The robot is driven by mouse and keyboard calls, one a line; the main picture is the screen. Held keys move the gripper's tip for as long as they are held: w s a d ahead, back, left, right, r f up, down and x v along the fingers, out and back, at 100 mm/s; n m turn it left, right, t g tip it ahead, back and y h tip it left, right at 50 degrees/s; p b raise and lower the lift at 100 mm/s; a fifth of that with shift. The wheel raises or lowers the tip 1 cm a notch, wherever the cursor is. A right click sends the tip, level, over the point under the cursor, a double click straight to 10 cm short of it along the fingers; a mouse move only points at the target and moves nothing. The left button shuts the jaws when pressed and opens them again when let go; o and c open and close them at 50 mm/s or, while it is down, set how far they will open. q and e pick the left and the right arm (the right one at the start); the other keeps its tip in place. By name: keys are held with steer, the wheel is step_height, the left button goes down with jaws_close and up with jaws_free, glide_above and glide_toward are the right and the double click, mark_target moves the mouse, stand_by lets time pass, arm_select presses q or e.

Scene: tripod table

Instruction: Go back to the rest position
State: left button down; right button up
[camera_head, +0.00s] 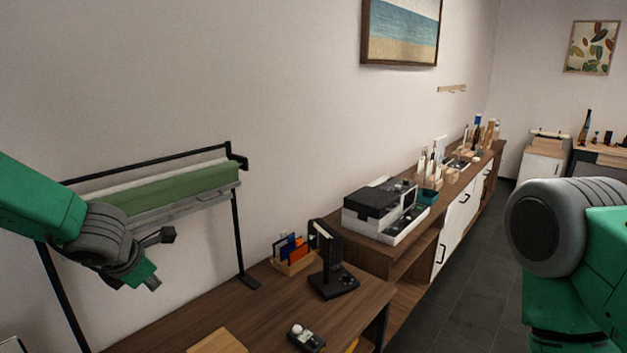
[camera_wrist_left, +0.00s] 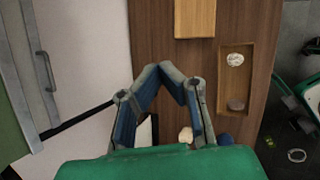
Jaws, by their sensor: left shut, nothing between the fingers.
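My left gripper (camera_head: 158,258) is in the left part of the head view, in front of the black rack and above the left end of the wooden table (camera_head: 365,297). In the left wrist view its two blue-padded fingers (camera_wrist_left: 167,75) come together at the tips with nothing between them. Brown wood (camera_wrist_left: 152,30) shows beyond the fingertips there. My right arm shows at the right edge of the head view, but its gripper is out of the picture.
A black rack with a green roll (camera_head: 185,188) stands by the wall, close behind my left gripper. A black stand (camera_head: 333,265), an organizer (camera_head: 293,256), a small dark device (camera_head: 306,337) and a light wooden board (camera_head: 217,341) are on the table. Dark floor (camera_head: 462,290) lies open at the right.

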arm_select(q)
steer(key=s+f+m+g+y, duration=0.1)
steer(key=s+f+m+g, duration=0.2)
steer(key=s+f+m, duration=1.45)
steer(key=s+d+f+m+g+h, duration=0.15)
steer(key=s+m, duration=0.25)
steer(key=s, duration=0.4)
steer(key=s+d+f+m+g, duration=0.1)
steer(key=s+f+m, duration=0.2)
steer(key=s, duration=0.5)
steer(key=s+d+f+m+g, duration=0.1)
steer(key=s+f+m, duration=0.25)
steer(key=s, duration=0.45)
step_height(320, 180, down, 18)
steer(key=w+d+m+b, duration=0.1)
steer(key=w+b, duration=0.1)
steer(key=b, duration=1.7)
steer(key=shift+w+d+r+m+t, duration=0.15)
steer(key=shift+d+r+m+t, duration=0.1)
steer(key=shift+m+t, duration=0.1)
arm_select(e)
step_height(320, 180, down, 19)
steer(key=shift+s+d, duration=0.15)
steer(key=shift+s, duration=0.05)
arm_select(q)
steer(key=shift+a, duration=0.2)
arm_select(e)
steer(key=shift+a, duration=0.2)
